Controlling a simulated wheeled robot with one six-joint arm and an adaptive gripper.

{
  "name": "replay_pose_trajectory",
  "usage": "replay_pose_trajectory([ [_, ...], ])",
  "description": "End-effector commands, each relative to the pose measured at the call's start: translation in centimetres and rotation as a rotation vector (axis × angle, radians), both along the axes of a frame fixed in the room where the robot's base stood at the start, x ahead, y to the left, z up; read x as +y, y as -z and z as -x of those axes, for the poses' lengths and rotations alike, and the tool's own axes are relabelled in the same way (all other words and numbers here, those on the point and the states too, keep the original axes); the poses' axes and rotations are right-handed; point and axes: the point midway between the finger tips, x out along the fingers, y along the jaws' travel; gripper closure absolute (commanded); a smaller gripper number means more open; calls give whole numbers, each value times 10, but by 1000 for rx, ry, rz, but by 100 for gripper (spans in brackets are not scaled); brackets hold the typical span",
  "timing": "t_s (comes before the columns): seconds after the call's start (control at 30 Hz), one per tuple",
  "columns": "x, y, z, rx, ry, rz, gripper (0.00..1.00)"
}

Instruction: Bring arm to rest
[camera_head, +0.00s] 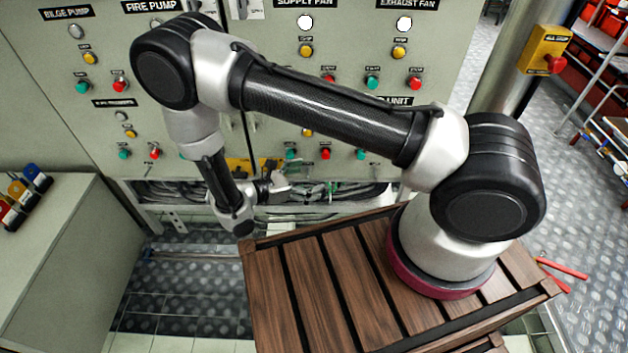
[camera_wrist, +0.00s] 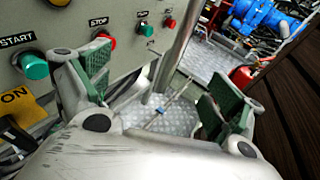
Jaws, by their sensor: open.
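My arm stands on the wooden slatted top (camera_head: 320,290) in the head view. It reaches up and left across the control panel, then bends down at its far end. My gripper (camera_head: 278,187) is low in front of the panel's lower edge, small and partly hidden in the head view. In the wrist view my gripper (camera_wrist: 160,92) is open, with its two green-padded fingers wide apart and nothing between them. The left finger is close to the panel face in that picture; I cannot tell whether it touches.
The control panel (camera_head: 190,105) carries green, red and yellow buttons. Cables hang below it. A grey cabinet (camera_head: 75,270) stands left, and a yellow emergency-stop box (camera_head: 545,48) is at upper right. The wrist view shows blue machinery (camera_wrist: 258,18) and a red extinguisher (camera_wrist: 243,76).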

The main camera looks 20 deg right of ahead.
Motion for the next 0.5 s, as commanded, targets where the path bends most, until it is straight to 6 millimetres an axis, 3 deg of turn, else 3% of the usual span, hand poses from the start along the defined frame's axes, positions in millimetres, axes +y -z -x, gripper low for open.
replay_pose_trajectory([
  [0.5,-2,-7,1,-4,27,-15,7],
])
